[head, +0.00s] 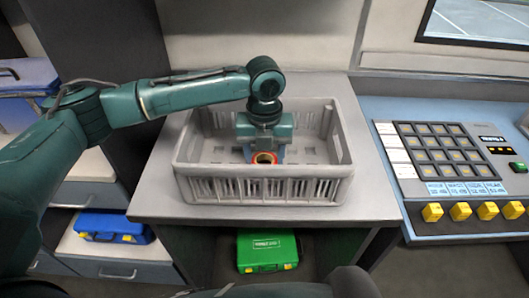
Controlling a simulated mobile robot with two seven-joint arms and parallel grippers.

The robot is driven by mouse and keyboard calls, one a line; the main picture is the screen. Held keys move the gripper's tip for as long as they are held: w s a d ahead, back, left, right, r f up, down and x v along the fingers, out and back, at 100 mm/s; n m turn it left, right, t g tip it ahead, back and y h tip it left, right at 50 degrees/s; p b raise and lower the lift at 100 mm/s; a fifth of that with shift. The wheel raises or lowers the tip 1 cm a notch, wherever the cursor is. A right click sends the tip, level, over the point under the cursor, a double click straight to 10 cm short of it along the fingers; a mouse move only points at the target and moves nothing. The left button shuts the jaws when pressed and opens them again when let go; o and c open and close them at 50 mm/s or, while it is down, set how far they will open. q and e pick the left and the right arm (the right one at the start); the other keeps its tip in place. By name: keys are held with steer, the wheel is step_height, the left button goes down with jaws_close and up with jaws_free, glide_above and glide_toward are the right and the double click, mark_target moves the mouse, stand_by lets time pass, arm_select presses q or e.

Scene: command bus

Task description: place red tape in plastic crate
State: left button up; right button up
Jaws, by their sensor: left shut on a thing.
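A grey plastic crate (320,187) with slotted sides stands on the counter, open at the top. My left arm reaches in from the left, and my left gripper (264,150) points down inside the crate. It is shut on the red tape (264,158), a small roll with a red ring and a light core, which shows just below the gripper's body. The gripper hides part of the roll. I cannot tell whether the roll touches the crate floor. My right gripper is not in view.
A control panel (440,150) with a keypad and yellow knobs lies right of the grey counter (375,195). A green case (267,252) sits below the counter. A blue case (113,228) is on the lower left shelf. A wall is behind the crate.

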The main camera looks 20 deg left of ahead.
arm_select(q)
steer(key=o, duration=1)
step_height(320, 180, up, 12)
steer(key=shift+r, duration=0.15)
